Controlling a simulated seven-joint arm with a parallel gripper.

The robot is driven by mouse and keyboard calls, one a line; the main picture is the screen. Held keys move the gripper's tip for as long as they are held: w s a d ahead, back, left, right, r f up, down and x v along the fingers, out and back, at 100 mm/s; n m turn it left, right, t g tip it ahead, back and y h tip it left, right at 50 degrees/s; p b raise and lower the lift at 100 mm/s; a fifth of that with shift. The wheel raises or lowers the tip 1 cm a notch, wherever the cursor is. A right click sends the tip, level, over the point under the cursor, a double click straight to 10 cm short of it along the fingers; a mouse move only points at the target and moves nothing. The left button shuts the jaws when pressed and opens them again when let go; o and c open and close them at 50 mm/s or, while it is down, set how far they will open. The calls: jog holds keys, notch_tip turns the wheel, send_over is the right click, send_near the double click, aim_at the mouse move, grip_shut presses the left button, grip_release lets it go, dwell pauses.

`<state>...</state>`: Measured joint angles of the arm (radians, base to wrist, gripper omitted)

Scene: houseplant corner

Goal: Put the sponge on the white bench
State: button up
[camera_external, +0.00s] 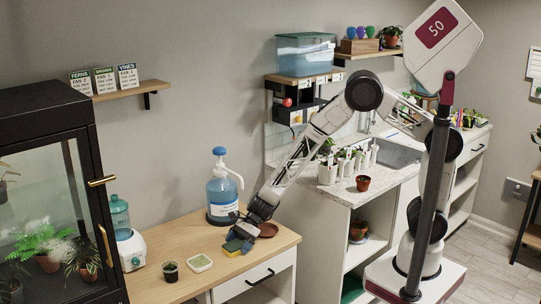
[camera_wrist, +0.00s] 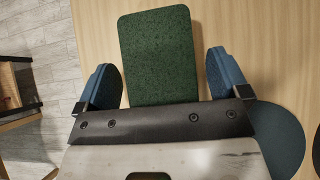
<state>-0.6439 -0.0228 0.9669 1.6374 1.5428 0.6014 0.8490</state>
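The sponge, green on top with a yellow edge, lies on the wooden table near its front edge in the external view (camera_external: 232,248). In the wrist view the green sponge (camera_wrist: 158,50) extends forward between my blue fingertips. My gripper (camera_external: 241,239) is low over the table at the sponge. In the wrist view my gripper (camera_wrist: 163,80) is open, with one finger on each side of the sponge and a narrow gap visible at the right finger. The sponge's near end is hidden by my gripper. The white bench (camera_external: 338,195), a pale speckled counter, stands right of the table.
A blue pump bottle (camera_external: 222,190) and a reddish saucer (camera_external: 267,230) are close to my gripper. A small dark pot (camera_external: 170,272) and a pale dish (camera_external: 199,263) stand left. The bench holds white pots (camera_external: 327,173) and a terracotta pot (camera_external: 363,183); its near corner is bare.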

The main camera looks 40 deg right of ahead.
jog(key=shift+r, duration=0.1)
jog(key=v, duration=1.2)
dwell(1.0)
jog(key=s+d+r+n+h, duration=0.25)
jog(key=d+r+n, duration=0.25)
jog(key=d+r, duration=0.5)
jog(key=s+d+r+n+h, duration=0.1)
jog(key=s+d+r+n, duration=0.35)
jog(key=d+r, duration=0.65)
jog(key=s+d+r+n+t+h, duration=0.1)
jog(key=s+d+n, duration=0.3)
jog(key=s+d, duration=0.4)
jog(key=s+d+r+n+t+h, duration=0.1)
jog(key=s+d+r+n+h, duration=0.3)
jog(key=s+d, duration=0.5)
jog(key=d, duration=0.6)
jog(key=shift+d+t+h, duration=0.25)
jog(key=shift+t+h, duration=0.05)
jog(key=shift+h, duration=0.05)
